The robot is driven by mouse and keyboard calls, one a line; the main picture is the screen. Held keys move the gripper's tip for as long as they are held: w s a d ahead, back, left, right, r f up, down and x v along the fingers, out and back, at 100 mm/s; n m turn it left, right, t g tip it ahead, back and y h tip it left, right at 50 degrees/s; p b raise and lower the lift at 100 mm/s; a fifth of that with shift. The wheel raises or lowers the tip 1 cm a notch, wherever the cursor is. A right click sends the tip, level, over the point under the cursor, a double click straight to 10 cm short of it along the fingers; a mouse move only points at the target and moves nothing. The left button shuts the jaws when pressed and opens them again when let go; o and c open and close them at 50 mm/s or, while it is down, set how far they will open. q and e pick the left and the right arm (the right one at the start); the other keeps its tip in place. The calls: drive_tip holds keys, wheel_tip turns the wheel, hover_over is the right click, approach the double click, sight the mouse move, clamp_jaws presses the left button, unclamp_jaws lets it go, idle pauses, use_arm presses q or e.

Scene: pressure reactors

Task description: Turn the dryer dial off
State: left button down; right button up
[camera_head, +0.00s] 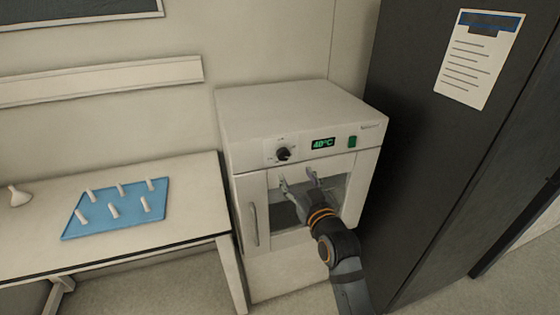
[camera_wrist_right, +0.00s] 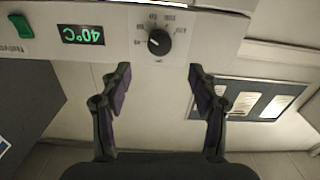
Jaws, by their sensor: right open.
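The dryer (camera_head: 300,105) is a white box-shaped unit with a control panel along its front top. Its black dial (camera_head: 283,154) sits at the left of the panel, beside a green display (camera_head: 323,143) reading 40°C. My right gripper (camera_head: 299,177) is open and empty in front of the dryer, just below the panel. In the right wrist view, which shows the panel upside down, the dial (camera_wrist_right: 159,42) lies beyond and between the open fingertips (camera_wrist_right: 160,70), apart from them. The dial's exact setting is too small to read. My left gripper is not in view.
A green switch (camera_head: 352,142) is right of the display. The dryer door has a window and a vertical handle (camera_head: 253,225). A dark cabinet (camera_head: 425,130) stands close on the right. A table (camera_head: 190,225) with a blue peg rack (camera_head: 120,225) stands on the left.

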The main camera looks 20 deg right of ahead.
sight(285, 157)
drive_tip(key=w+p, duration=0.2)
drive_tip(key=w, duration=0.8)
drive_tip(key=shift+a, duration=0.15)
drive_tip(key=c, duration=1.2)
